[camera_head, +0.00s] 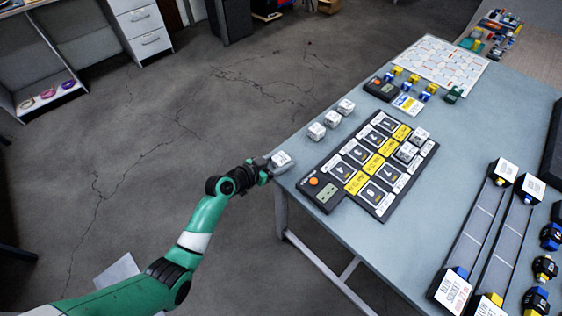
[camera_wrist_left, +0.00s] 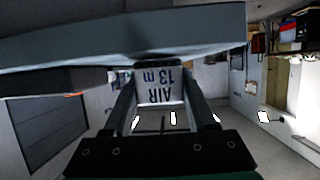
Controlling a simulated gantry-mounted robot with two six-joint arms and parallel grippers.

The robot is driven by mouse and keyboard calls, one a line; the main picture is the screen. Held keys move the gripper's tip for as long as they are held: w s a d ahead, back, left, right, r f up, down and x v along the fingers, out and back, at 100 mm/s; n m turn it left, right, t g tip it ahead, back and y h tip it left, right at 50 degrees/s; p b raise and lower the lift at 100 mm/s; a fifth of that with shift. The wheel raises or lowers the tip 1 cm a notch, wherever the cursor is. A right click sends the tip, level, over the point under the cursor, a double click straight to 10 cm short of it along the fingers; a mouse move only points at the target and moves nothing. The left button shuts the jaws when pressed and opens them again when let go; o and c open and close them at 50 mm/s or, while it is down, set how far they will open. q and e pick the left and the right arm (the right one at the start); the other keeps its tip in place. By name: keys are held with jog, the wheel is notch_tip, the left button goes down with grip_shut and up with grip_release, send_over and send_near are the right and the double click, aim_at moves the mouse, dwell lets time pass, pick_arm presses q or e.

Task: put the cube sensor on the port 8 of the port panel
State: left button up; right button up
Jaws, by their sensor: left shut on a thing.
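My left gripper (camera_head: 266,167) is shut on a white cube sensor (camera_head: 280,160) just off the table's left edge. In the left wrist view the cube (camera_wrist_left: 158,85) sits between the two fingers, and its label reads "AIR 13 m" upside down. The black port panel (camera_head: 328,197) lies on the table to the right of the gripper, with numbered ports and yellow labels. The port at its near end (camera_head: 375,195) seems to be numbered 8 and looks empty; the digit is small. Two white cubes (camera_head: 406,152) sit on the panel's right side. My right gripper is not in view.
Three white cubes (camera_head: 332,118) stand in a row on the table beyond the gripper. Long rails with end blocks (camera_head: 474,235) lie to the right. A white board (camera_head: 440,62) and small coloured parts are at the back. Table space (camera_head: 345,235) before the panel is clear.

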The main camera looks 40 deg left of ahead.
pick_arm(q)
jog(key=shift+f, duration=0.2)
jog(key=o, duration=1.4)
jog(key=shift+r, duration=0.1)
jog(key=shift+s+r, duration=0.1)
jog(key=shift+s, duration=0.2)
jog(key=p+v, duration=0.4)
jog(key=v, duration=0.7)
jog(key=shift+a+r+p, duration=0.1)
jog(key=shift+a+p, duration=0.05)
jog(key=shift+p, duration=0.2)
